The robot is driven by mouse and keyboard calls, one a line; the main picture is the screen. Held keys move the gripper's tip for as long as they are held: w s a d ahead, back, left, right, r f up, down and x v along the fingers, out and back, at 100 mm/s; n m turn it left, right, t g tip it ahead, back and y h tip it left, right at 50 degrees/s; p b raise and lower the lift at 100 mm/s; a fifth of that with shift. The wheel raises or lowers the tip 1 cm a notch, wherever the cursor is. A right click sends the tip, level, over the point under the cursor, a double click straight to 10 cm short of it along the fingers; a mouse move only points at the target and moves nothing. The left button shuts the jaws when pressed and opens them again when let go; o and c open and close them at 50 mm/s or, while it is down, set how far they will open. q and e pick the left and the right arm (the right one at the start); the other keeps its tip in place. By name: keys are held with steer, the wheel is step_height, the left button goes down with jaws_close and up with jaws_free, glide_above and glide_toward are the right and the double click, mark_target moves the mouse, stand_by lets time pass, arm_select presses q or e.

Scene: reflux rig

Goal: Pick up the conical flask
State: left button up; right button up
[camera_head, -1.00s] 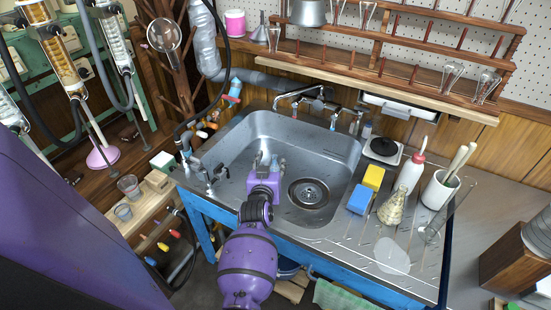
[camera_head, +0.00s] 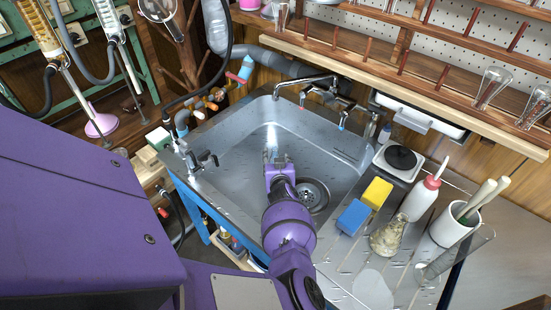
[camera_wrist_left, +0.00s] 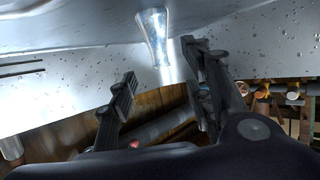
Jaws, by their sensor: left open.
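A conical flask (camera_head: 388,237), cloudy beige glass with a wide base and narrow neck, stands upright on the drainboard right of the sink in the head view. My left gripper (camera_head: 271,154) is over the sink basin, well left of that flask and apart from it. In the left wrist view its two dark fingers (camera_wrist_left: 160,64) are spread with nothing between them. Beyond them shows a bright, glass-like tapered shape (camera_wrist_left: 154,32) against the sink metal; I cannot tell whether it is an object or a reflection. My right gripper is not in view.
A blue sponge (camera_head: 353,216), a yellow sponge (camera_head: 377,193), a red-capped wash bottle (camera_head: 420,199), a white pot (camera_head: 453,223) and a glass cylinder (camera_head: 455,254) crowd around the flask. The tap (camera_head: 310,88) stands behind the sink (camera_head: 235,150). A wooden shelf hangs above.

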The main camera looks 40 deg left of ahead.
mark_target(276, 153)
arm_select(q)
steer(key=x, duration=0.2)
steer(key=f+b+x, duration=0.1)
steer(key=x, duration=0.2)
steer(key=shift+s+d, duration=0.1)
steer(key=shift+d, duration=0.05)
steer(key=shift+w+f, duration=0.1)
steer(key=shift+w, duration=0.15)
steer(key=shift+w+a, duration=0.1)
steer(key=shift+a, duration=0.1)
steer(key=c, duration=1.1)
jaws_close()
